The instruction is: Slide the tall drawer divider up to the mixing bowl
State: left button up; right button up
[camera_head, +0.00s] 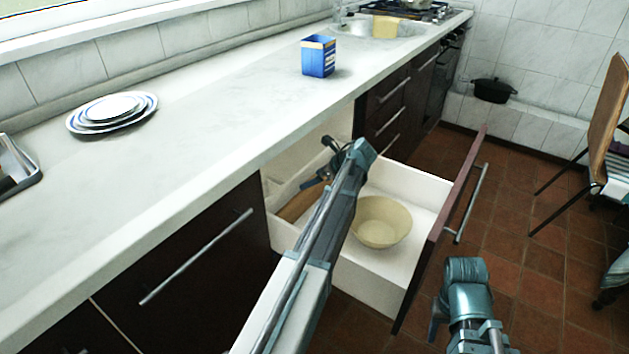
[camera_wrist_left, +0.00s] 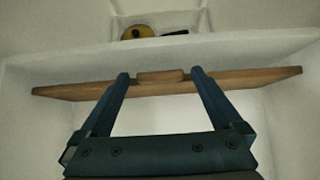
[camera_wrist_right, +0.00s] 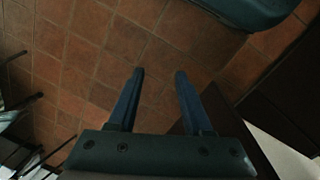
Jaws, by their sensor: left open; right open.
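The tall drawer divider is a brown wooden board (camera_wrist_left: 250,80) lying across the left wrist view, with a raised tab at its middle. A brown strip of it (camera_head: 297,204) shows in the head view at the drawer's left, partly hidden by my left arm. My left gripper (camera_wrist_left: 160,73) is open, its fingertips on either side of the tab; I cannot tell whether they touch it. The cream mixing bowl (camera_head: 382,222) stands upright in the drawer, right of the divider and apart from it. My right gripper (camera_wrist_right: 160,72) is open and empty above the floor.
The white drawer (camera_head: 413,185) is pulled out, with a dark front (camera_head: 441,232) and a bar handle. The counter above holds stacked plates (camera_head: 112,108) and a blue box (camera_head: 319,57). A chair (camera_head: 606,125) stands at the right; tiled floor lies between.

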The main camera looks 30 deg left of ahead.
pick_arm(q)
jog(key=shift+c, duration=0.3)
grip_shut()
jog(key=d, duration=0.9)
jog(key=shift+s, duration=0.35)
jog(key=shift+o, duration=0.3)
grip_release()
jog(key=shift+a, duration=0.1)
jog(key=p+v, duration=0.9)
jog(key=v, duration=0.4)
jog(key=shift+d+r+p, duration=0.3)
jog(key=shift+p, duration=0.1)
jog(key=shift+s, duration=0.1)
